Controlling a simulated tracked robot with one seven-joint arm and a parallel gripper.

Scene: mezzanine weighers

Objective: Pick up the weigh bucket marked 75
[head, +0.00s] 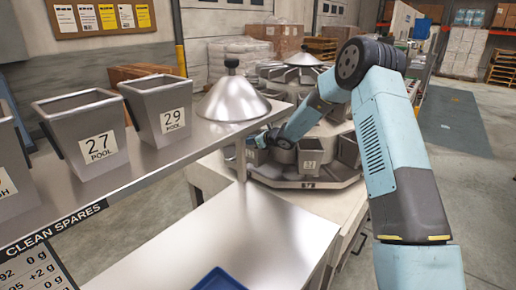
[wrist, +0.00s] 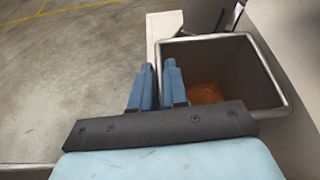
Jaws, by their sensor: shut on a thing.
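My gripper (wrist: 157,85) is shut on the near wall of a grey metal weigh bucket (wrist: 270,65). One blue finger is outside the wall and the other inside it. Some orange-brown matter lies at the bottom of this bucket. In the head view, my gripper (head: 262,140) is at the left side of the round weigher, at a grey bucket (head: 256,157) there. My arm partly hides this bucket. No number can be read on it, so I cannot tell from these frames whether it is marked 75.
Another labelled bucket (head: 311,157) sits at the front of the weigher (head: 290,182). A shelf (head: 150,168) at the left holds spare buckets marked 27 (head: 90,130) and 29 (head: 160,110), and a metal cone (head: 232,101). A blue tray (head: 219,281) lies on the bench below.

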